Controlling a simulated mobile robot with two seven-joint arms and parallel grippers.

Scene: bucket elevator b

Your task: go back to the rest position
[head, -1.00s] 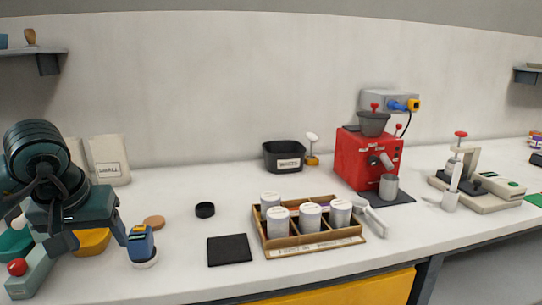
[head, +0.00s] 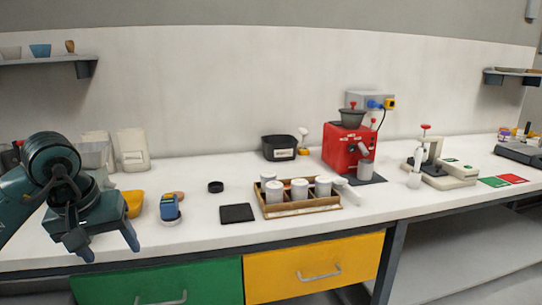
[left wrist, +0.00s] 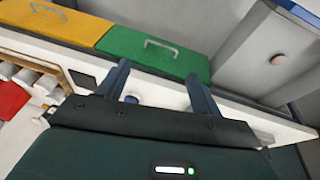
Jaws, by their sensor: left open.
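My left gripper (head: 104,240) is open and empty at the left of the head view, over the front edge of the white counter (head: 210,237). Its two fingers are spread wide and point downward. In the left wrist view the two fingers (left wrist: 160,88) also stand apart with nothing gripped. A small blue device (head: 170,207) stands on the counter to the right of the gripper, clear of it. My right gripper is not in view.
Nearby on the counter are a yellow bowl (head: 133,203), a black pad (head: 237,213) and a wooden tray (head: 298,210) with white jars. A red grinder (head: 345,150) stands further right. Green (head: 165,283) and yellow (head: 315,268) drawers are below the counter, both shut.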

